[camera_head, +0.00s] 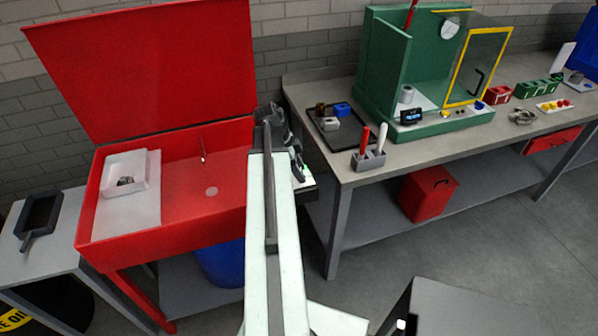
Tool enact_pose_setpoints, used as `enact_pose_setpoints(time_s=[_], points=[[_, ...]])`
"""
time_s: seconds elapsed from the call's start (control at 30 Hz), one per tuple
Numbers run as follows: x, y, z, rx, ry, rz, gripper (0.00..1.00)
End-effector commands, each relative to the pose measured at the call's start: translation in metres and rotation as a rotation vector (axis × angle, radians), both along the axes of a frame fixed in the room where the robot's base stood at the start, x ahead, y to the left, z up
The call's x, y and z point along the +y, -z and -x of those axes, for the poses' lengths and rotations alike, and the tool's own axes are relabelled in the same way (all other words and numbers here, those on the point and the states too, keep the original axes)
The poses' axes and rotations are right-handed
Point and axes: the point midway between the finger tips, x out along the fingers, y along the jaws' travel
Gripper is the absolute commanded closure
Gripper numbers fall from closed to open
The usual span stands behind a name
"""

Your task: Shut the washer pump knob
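The red parts washer (172,225) stands at the left with its lid (145,65) raised. A thin spout (203,148) rises in its basin, above a pale round drain (211,191). I cannot make out the pump knob; my pale arm covers the right end of the washer. My dark gripper (297,168) is at the far end of the arm, between the washer's right side and the workbench. It is small and partly hidden by my arm, so its opening is unclear. A small green light (306,170) shows beside it, on a pale part that I cannot identify.
A white tray (141,168) with a small dark part sits in the washer's left side. The workbench (320,160) at the right carries a screwdriver holder (369,161) and a green cabinet (384,60).

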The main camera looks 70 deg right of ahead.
Motion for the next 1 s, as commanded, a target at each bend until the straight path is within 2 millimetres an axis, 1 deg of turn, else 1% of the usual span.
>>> enact_pose_setpoints(time_s=[0.07,0.33,0.43,0.67,0.7,0.73,0.77,1.0], points=[[0.0012,0.0000,0.0004,0.000,-0.019,0.000,0.95],[0.0039,0.0002,0.0016,0.000,-0.284,-0.001,0.95],[0.0030,0.0001,0.0012,0.001,-0.317,-0.002,0.95],[0.0028,0.0003,0.0007,0.001,-0.318,-0.003,0.95],[0.0028,0.0003,0.0007,0.002,-0.318,-0.003,0.44],[0.0028,0.0003,0.0007,0.002,-0.318,-0.003,0.35],[0.0028,0.0003,0.0007,0.002,-0.317,-0.003,0.33],[0.0024,0.0001,0.0003,0.001,-0.317,-0.001,0.33]])
